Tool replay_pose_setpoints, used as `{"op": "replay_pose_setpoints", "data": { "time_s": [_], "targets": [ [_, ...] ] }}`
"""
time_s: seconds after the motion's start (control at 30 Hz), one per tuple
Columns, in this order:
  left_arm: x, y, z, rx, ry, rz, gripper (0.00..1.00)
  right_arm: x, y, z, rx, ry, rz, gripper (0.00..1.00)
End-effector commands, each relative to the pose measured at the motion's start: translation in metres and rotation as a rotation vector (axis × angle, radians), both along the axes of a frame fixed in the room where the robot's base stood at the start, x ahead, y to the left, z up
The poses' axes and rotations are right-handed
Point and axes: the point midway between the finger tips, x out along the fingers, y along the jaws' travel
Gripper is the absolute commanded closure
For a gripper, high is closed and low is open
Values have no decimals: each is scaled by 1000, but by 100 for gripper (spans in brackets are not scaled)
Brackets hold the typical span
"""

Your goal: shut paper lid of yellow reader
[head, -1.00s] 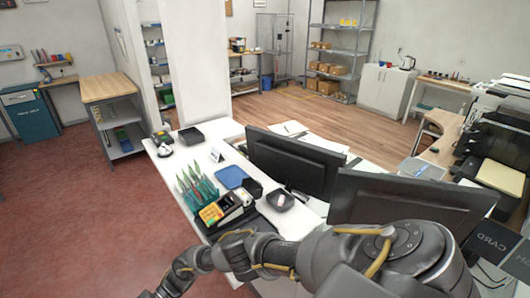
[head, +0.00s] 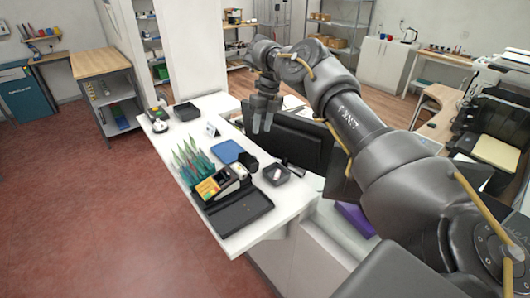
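The yellow reader (head: 207,188) stands on the counter, at the back of a black tray (head: 240,211). It has a yellow front and a white and dark upper part; its paper lid is too small to make out clearly. My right gripper (head: 262,128) hangs fingers down above the far side of the counter, in front of the monitor, well apart from the reader. Its two fingers look spread with nothing between them. My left gripper is not in view.
Green pointed leaves or pens (head: 190,157) stand left of the reader. A blue pad (head: 227,152) and a small black dish (head: 276,174) lie behind and right of it. A dark monitor (head: 300,140) stands at the counter's right, partly behind my arm.

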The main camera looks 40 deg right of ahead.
Motion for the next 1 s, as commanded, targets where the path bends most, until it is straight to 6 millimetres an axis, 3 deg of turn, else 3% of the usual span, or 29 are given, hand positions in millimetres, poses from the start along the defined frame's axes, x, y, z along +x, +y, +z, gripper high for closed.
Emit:
{"op": "replay_pose_setpoints", "data": {
  "time_s": [0.23, 0.7, 1.0],
  "targets": [
    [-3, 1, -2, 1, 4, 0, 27, -1, 2, -15, 3, 1, -3, 66],
    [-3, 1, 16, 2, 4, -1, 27, 0, 20, -90, 2, 1, -2, 66],
    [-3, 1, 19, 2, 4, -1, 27, 0, 23, -106, 2, -1, -2, 66]
  ]
}}
